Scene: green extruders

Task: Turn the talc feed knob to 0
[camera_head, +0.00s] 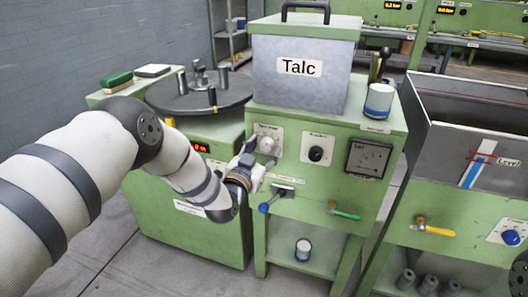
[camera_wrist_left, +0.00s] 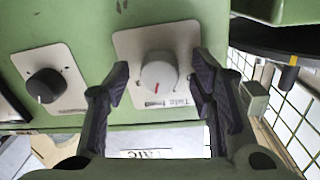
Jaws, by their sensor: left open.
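The talc feed knob (camera_wrist_left: 159,72) is a light grey round knob with a red pointer mark, on a white plate (camera_wrist_left: 131,45) with dark lettering. In the left wrist view its red mark points toward the bottom of the picture. The knob (camera_head: 267,144) also shows in the head view, on the green cabinet below the Talc hopper (camera_head: 292,82). My left gripper (camera_wrist_left: 160,82) is open, with one dark finger on each side of the knob. A gap shows at the left finger; contact at the right finger is unclear. The left gripper (camera_head: 258,162) also shows in the head view.
A black knob (camera_head: 315,154) and a square dial gauge (camera_head: 367,158) sit right of the talc knob. Below are a blue-tipped lever (camera_head: 272,200) and a green-handled valve (camera_head: 345,213). A dark round turntable (camera_head: 198,95) stands at the left.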

